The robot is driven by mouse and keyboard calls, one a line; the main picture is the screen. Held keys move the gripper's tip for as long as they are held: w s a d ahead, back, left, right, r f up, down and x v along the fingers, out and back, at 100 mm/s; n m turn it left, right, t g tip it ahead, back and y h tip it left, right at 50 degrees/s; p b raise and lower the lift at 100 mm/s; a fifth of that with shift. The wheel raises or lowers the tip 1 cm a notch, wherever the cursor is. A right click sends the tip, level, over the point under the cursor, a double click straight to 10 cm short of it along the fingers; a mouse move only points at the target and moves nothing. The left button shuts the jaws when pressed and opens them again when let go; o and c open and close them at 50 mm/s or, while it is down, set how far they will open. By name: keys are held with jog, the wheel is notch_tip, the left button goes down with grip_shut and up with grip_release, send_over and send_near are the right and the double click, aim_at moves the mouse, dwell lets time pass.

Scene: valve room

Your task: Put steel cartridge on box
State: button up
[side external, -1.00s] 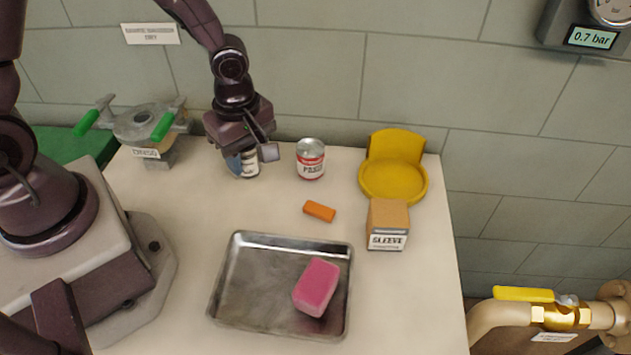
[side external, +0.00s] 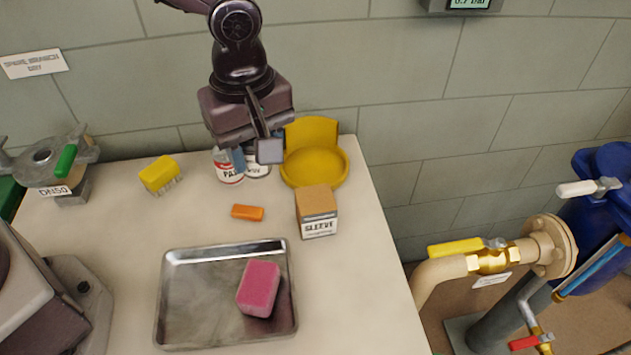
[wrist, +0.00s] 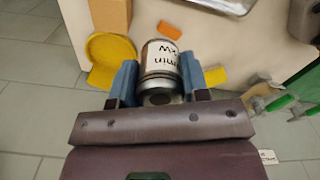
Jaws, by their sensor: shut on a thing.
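The steel cartridge, a metal cylinder with a white label, is partly visible below my gripper (side external: 254,155) in the side external view. In the wrist view the labelled cylinder (wrist: 161,55) sits between the two blue fingertips, and my gripper is shut on it. How high it is off the table I cannot tell. The box, a small brown carton marked SLEEVE (side external: 317,211), stands on the table to the right of and nearer the camera than my gripper. Its brown top is bare. It also shows at the top left of the wrist view (wrist: 108,14).
A red and white can (side external: 228,168) stands just left of the cartridge. A yellow dish with a raised back (side external: 316,165) is right, behind the box. An orange block (side external: 247,212), a yellow brush (side external: 160,175) and a metal tray (side external: 190,300) with a pink sponge (side external: 258,288) are around.

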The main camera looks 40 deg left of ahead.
jog(key=w+d+f, duration=0.1)
jog(key=w+f, duration=0.1)
jog(key=w+d+f, duration=0.1)
jog(key=w+f, duration=0.1)
jog(key=w+d+f, duration=0.1)
jog(key=w+f, duration=0.1)
jog(key=shift+w+d+f, duration=0.15)
jog(key=shift+w+d, duration=0.1)
jog(key=shift+w, duration=0.1)
jog(key=shift+w+d+f, duration=0.25)
jog(key=shift+w+f, duration=0.3)
jog(key=shift+f, duration=1.6)
jog(key=shift+f, duration=0.2)
jog(key=o, duration=1.1)
